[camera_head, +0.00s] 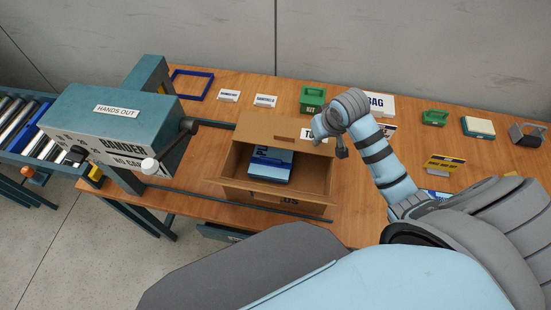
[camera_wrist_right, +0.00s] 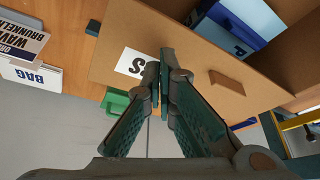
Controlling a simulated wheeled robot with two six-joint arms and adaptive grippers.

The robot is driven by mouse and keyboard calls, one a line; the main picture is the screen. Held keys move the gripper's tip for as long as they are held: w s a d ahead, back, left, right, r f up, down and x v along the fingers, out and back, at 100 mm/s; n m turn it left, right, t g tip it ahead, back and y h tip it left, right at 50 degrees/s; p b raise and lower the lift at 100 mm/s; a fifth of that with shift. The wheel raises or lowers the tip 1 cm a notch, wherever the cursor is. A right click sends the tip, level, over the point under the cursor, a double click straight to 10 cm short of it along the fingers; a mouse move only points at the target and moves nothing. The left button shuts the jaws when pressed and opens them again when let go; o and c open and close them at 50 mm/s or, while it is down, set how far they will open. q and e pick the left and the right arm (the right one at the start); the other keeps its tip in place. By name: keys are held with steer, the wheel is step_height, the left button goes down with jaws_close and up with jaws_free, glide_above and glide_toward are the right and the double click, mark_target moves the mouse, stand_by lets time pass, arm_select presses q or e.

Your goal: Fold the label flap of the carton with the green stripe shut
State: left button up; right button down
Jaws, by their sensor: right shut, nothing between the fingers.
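The open brown carton (camera_head: 245,197) stands on the wooden table, with a blue item (camera_head: 268,166) lying inside it. Its back flap (camera_head: 262,129) is raised and bears a white label (camera_head: 318,131), partly hidden by my right arm. In the right wrist view the flap (camera_wrist_right: 205,75) spans the middle, with its label (camera_wrist_right: 133,64) left of the fingertips. I cannot make out a green stripe. My right gripper (camera_head: 341,154) is shut and empty at the carton's back right, close to the flap; its fingers also show in the wrist view (camera_wrist_right: 163,75). I cannot tell if they touch. My left gripper is out of view.
A teal machine (camera_head: 120,115) marked "HANDS OUT" stands left, beside a roller conveyor (camera_head: 25,125).

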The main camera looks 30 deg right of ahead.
step_height(320, 180, up, 2)
steer(key=shift+r+p, duration=0.25)
steer(key=shift+p, duration=0.5)
steer(key=shift+w+r, duration=0.1)
steer(key=shift+r, duration=0.25)
arm_select(q)
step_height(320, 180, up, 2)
steer(key=shift+b, duration=0.3)
arm_select(e)
step_height(320, 180, up, 6)
steer(key=shift+r, duration=0.15)
